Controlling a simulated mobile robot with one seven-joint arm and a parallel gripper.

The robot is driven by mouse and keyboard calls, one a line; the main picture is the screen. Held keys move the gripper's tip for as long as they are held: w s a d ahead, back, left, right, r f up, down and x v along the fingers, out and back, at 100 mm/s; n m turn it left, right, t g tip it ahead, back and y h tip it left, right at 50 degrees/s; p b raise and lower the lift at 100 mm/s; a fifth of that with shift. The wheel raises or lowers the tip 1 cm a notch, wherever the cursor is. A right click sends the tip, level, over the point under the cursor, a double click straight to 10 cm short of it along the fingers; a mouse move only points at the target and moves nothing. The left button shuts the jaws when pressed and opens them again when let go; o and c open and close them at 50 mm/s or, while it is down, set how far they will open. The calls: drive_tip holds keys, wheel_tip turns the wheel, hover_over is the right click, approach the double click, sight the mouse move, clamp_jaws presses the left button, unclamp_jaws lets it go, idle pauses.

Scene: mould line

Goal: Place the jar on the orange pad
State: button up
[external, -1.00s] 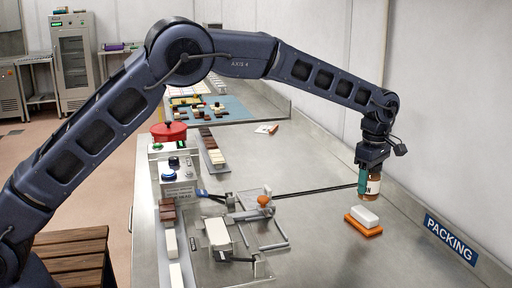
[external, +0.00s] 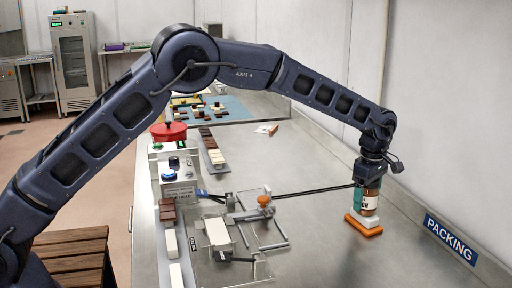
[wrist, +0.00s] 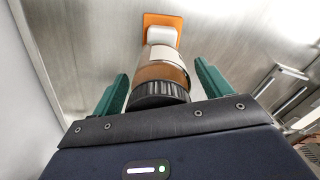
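The jar (external: 369,205) is amber with a pale label and stands upright, its lower end at the top of a white block (external: 368,229). That block lies on the orange pad (external: 363,226). In the wrist view the jar (wrist: 160,75) shows its black ribbed lid nearest me, with the white block (wrist: 161,34) and orange pad (wrist: 148,20) beyond. My gripper (external: 368,196) is around the jar. Its green fingers (wrist: 162,72) stand on either side, with narrow gaps to the jar, so it looks open. The jar's contact with the block is partly hidden.
A blue PACKING sign (external: 450,238) is at the right edge of the bench. A metal fixture with an orange knob (external: 265,200) stands to the left of the pad. A red round knob (external: 168,132) tops the control box.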

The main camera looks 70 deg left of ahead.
wheel_tip(320, 180, up, 12)
drive_tip(key=shift+r, duration=0.15)
drive_tip(key=s+d+r+m+t, duration=0.1)
drive_tip(key=s+r+m, duration=0.4)
drive_tip(key=s, duration=0.5)
drive_tip(key=s+d+r+m+t, duration=0.1)
drive_tip(key=s+d+r+m, duration=0.15)
drive_tip(key=s+r, duration=0.7)
drive_tip(key=s+r+m, duration=0.4)
drive_tip(key=s+r, duration=0.1)
drive_tip(key=s, duration=0.7)
drive_tip(key=s+d+f+m+t, duration=0.1)
drive_tip(key=s+f+m, duration=0.2)
drive_tip(key=s, duration=0.8)
drive_tip(key=s+d+f+m, duration=0.1)
drive_tip(key=s+f+m, duration=0.2)
drive_tip(key=s, duration=0.8)
drive_tip(key=s+d+f+m+t, duration=0.1)
drive_tip(key=s+f+m, duration=0.2)
drive_tip(key=s+m, duration=0.3)
drive_tip(key=s, duration=0.5)
drive_tip(key=shift+s+d+f+t, duration=0.2)
drive_tip(key=shift+d+t, duration=0.1)
